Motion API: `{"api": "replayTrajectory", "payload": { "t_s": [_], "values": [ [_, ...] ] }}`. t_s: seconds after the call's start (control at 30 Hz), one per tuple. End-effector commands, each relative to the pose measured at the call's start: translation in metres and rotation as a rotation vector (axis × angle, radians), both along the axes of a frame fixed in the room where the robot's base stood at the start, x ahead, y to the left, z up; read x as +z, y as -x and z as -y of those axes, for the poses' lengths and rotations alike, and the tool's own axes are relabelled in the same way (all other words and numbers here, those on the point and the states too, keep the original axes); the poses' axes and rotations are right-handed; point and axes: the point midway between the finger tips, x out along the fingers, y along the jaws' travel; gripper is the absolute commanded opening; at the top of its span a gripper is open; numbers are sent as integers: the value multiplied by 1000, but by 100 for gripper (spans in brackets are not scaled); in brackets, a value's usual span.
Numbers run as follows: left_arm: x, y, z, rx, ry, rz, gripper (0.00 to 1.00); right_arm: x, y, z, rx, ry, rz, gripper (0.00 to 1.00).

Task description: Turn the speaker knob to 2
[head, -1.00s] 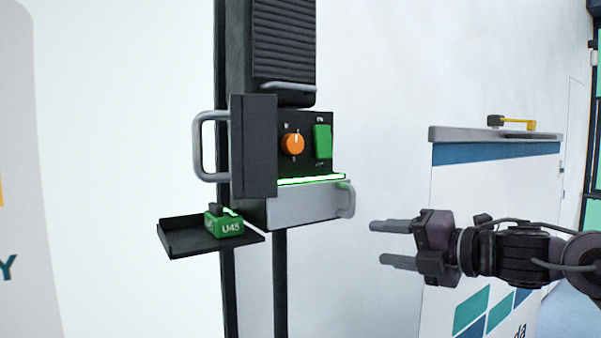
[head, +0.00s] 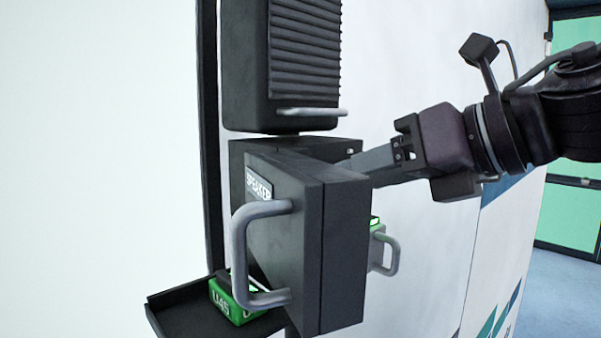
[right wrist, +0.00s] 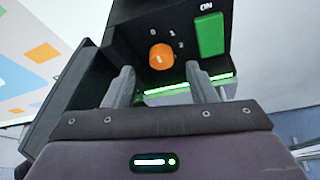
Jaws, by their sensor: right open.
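The orange speaker knob (right wrist: 161,56) shows in the right wrist view on the dark panel, with small white marks around it that are too small to read surely. In the head view the open door (head: 310,245), labelled SPEAKER, hides the knob. My right gripper (head: 362,168) reaches in from the right behind the door, its fingertips partly hidden. In the right wrist view my right gripper (right wrist: 159,78) is open, one finger on each side below the knob. I cannot tell whether it touches the knob. My left gripper is not in view.
A green ON switch (right wrist: 210,34) sits right of the knob. A glowing green strip (right wrist: 190,84) runs below it. A black tray (head: 190,312) holds a green U45 block (head: 226,300) at lower left. A ribbed black box (head: 285,65) hangs above.

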Motion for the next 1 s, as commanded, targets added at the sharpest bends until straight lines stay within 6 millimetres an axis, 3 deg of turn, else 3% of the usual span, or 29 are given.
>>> {"api": "replayTrajectory", "payload": {
  "t_s": [0.43, 0.83, 1.0],
  "values": [
    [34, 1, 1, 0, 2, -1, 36, -22, -37, -46, 2, -1, -3, 52],
    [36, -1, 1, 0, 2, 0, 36, -28, -43, -53, 0, -3, 0, 52],
    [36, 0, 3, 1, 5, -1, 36, -28, -43, -53, 0, -3, 0, 31]
  ]
}}
